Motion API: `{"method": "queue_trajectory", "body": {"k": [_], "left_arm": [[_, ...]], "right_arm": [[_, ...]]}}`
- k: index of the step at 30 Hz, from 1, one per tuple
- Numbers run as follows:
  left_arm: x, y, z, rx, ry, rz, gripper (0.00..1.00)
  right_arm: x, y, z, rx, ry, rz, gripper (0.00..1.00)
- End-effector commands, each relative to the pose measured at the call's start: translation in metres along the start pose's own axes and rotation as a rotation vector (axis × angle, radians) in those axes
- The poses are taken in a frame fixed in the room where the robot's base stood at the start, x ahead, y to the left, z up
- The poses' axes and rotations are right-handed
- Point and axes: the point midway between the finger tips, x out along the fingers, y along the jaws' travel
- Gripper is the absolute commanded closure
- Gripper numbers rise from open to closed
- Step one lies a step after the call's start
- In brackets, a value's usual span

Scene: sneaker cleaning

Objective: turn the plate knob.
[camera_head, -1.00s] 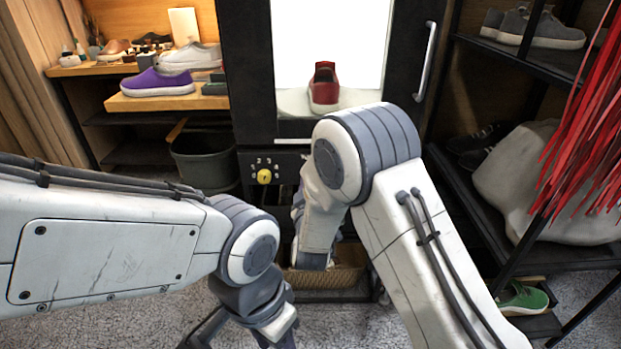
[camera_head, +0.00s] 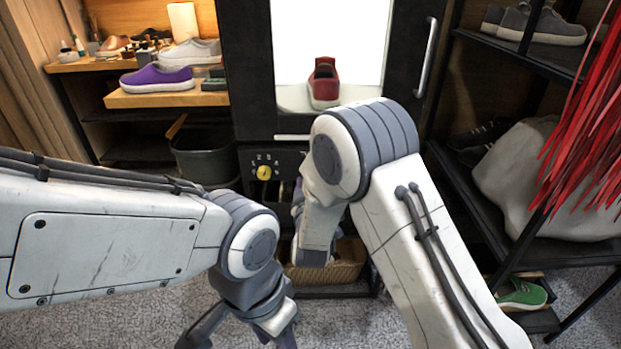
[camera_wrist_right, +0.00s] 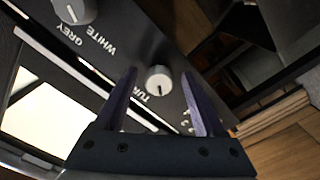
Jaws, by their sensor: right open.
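My left gripper (camera_head: 240,333) hangs low at the bottom edge, away from the panel. Its fingertips are cut off, so its opening is unclear.
A yellow knob (camera_head: 264,172) with numbers sits on the panel's left. A second grey knob (camera_wrist_right: 72,10) is near "GREY" and "WHITE". A red shoe (camera_head: 323,84) stands in the bright cabinet above. A basket (camera_head: 335,264) is below; a shelf rack (camera_head: 500,250) stands right.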

Motion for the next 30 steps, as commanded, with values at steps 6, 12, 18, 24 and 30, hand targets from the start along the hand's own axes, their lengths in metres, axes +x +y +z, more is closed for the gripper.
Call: {"method": "queue_trajectory", "body": {"k": [6,12,18,24,30], "left_arm": [[-0.007,0.001,0.0,0.0,0.0,0.0,0.5],[-0.013,0.001,-0.001,0.0,0.0,0.0,0.5],[-0.015,0.001,-0.001,0.0,0.0,0.0,0.5],[-0.016,0.001,-0.001,0.0,0.0,0.0,0.5],[-0.015,0.001,-0.001,0.0,0.0,0.0,0.5]], "right_arm": [[-0.032,0.0,-0.002,-0.003,0.0,-0.006,0.29],[-0.073,-0.001,-0.001,-0.003,0.0,-0.007,0.29],[-0.098,-0.001,-0.001,-0.002,0.0,-0.005,0.29],[-0.104,-0.001,0.0,-0.001,-0.001,-0.002,0.29],[-0.103,-0.001,0.0,-0.001,-0.001,-0.002,0.29]]}}
